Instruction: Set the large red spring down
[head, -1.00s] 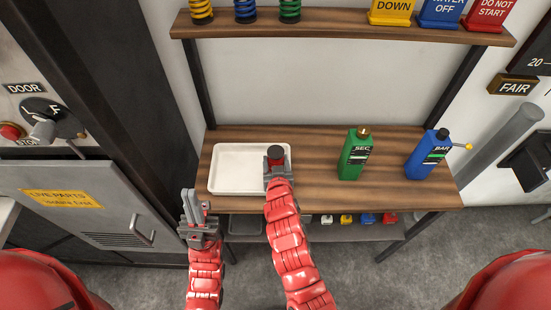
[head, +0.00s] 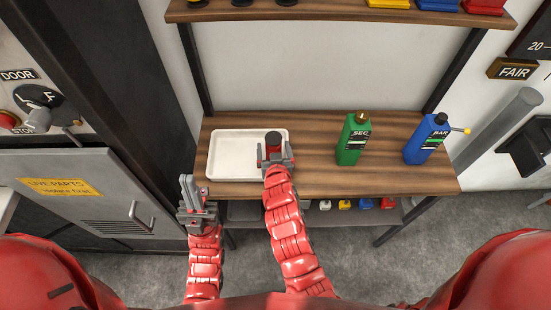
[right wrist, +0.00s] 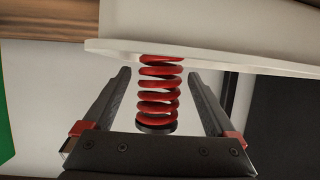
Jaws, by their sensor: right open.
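The large red spring (head: 273,147) has a dark cap and stands upright at the right end of the white tray (head: 228,157). In the right wrist view the red spring (right wrist: 159,88) meets the pale tray (right wrist: 215,58) at one end, with its dark cap near my palm. My right gripper (head: 275,156) is open around the spring. Its two fingers (right wrist: 160,98) stand on either side with a gap to the coils. My left gripper (head: 190,190) is left of the tray, before the bench's front edge, with nothing visible in it; its finger gap is unclear.
The wooden bench (head: 310,180) also bears a green bottle (head: 352,140) and a blue bottle (head: 425,140) with a yellow-tipped nozzle. Bare wood lies between tray and green bottle. An upper shelf (head: 330,14) and a lower shelf with small coloured items (head: 344,204) show. A grey cabinet (head: 80,190) is at left.

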